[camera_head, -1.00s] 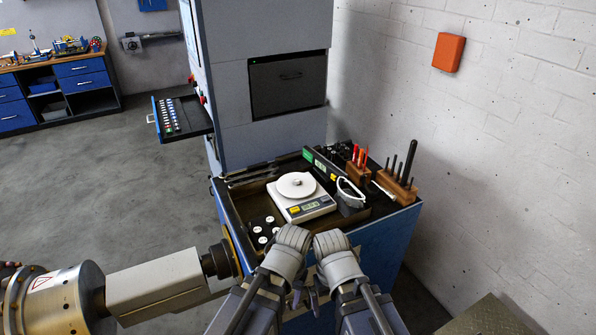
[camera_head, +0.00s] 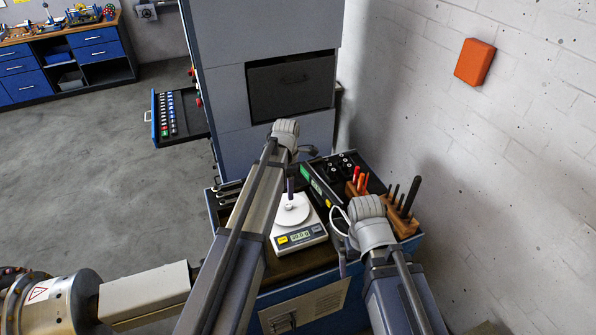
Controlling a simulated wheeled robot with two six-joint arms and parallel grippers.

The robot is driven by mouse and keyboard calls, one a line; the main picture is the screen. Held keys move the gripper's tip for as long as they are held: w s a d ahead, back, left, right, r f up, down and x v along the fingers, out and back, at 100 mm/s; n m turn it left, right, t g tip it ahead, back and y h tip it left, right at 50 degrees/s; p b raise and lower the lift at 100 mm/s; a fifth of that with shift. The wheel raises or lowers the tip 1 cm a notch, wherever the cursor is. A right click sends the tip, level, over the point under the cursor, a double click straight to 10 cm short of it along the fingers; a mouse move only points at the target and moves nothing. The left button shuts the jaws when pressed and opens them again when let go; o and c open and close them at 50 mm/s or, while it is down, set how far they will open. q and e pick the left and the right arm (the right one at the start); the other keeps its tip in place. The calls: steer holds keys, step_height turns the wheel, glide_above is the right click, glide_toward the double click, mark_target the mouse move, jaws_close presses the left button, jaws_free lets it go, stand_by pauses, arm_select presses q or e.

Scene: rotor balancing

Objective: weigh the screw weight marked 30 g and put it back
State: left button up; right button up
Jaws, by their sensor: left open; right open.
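The scale (camera_head: 299,240) stands on the cabinet top with its lit display facing me; I cannot read the digits surely. On its round white pan (camera_head: 301,215) there is a small pale piece (camera_head: 289,207), too small to identify or to read a mark. My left gripper (camera_head: 290,193) points down just above that piece; it is open, and I cannot tell whether its fingers touch the piece. My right gripper (camera_head: 342,266) is open and empty, low in front of the cabinet, right of the scale. My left arm hides the area left of the scale.
A case with black pieces (camera_head: 342,166) lies behind the scale. Wooden blocks with red-handled tools (camera_head: 359,182) and dark tools (camera_head: 405,200) stand at the right. An open drawer (camera_head: 178,118) juts out at the left.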

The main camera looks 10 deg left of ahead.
mark_target(288, 205)
arm_select(q)
steer(key=shift+w+a+r, duration=0.1)
steer(key=shift+w, duration=0.2)
steer(key=shift+s, duration=0.1)
step_height(288, 205, down, 8)
steer(key=b, duration=0.8)
jaws_close()
